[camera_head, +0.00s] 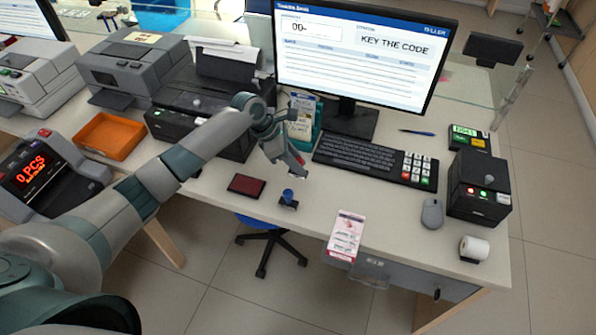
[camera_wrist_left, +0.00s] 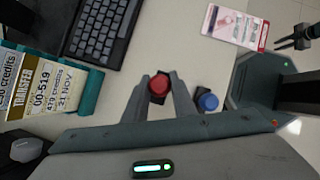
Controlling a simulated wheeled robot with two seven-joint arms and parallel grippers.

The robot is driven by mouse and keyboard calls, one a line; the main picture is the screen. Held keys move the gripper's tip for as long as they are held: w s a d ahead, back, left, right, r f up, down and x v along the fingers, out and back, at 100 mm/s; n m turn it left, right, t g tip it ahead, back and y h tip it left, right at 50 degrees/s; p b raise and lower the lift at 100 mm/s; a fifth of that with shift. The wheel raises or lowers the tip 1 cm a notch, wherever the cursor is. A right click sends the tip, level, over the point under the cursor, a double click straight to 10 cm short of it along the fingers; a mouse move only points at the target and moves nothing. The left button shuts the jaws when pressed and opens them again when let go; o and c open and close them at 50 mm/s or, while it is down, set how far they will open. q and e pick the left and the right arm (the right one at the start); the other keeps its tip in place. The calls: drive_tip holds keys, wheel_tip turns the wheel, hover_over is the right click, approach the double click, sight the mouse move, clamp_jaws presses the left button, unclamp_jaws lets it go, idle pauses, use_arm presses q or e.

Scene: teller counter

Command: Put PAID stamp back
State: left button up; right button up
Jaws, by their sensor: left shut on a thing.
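My left gripper (camera_head: 298,172) is low over the desk, in front of the keyboard. In the left wrist view its two fingers (camera_wrist_left: 160,92) are shut on a stamp with a round red knob (camera_wrist_left: 159,84). In the head view the fingers mostly hide this stamp. Its label cannot be read. A stamp with a blue knob (camera_head: 288,195) stands upright near the desk's front edge, beside the gripper; it also shows in the left wrist view (camera_wrist_left: 208,102). A dark red ink pad (camera_head: 246,185) lies to the left. A dark pronged shape at the wrist view's right edge may be my right gripper.
The keyboard (camera_head: 362,158) and a teal card holder (camera_head: 303,122) stand behind the gripper. A pink-and-white slip (camera_head: 345,236) lies at the front edge. Bare desk lies around the stamps.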

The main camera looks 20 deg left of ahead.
use_arm(q)
drive_tip(key=shift+f+p, duration=0.6)
drive_tip(key=shift+f, duration=1.4)
drive_tip(key=shift+f, duration=0.1)
drive_tip(key=o, duration=0.8)
drive_tip(key=shift+o, duration=0.2)
drive_tip(key=b+v, duration=0.2)
drive_tip(key=v, duration=1)
drive_tip(key=shift+a, duration=0.1)
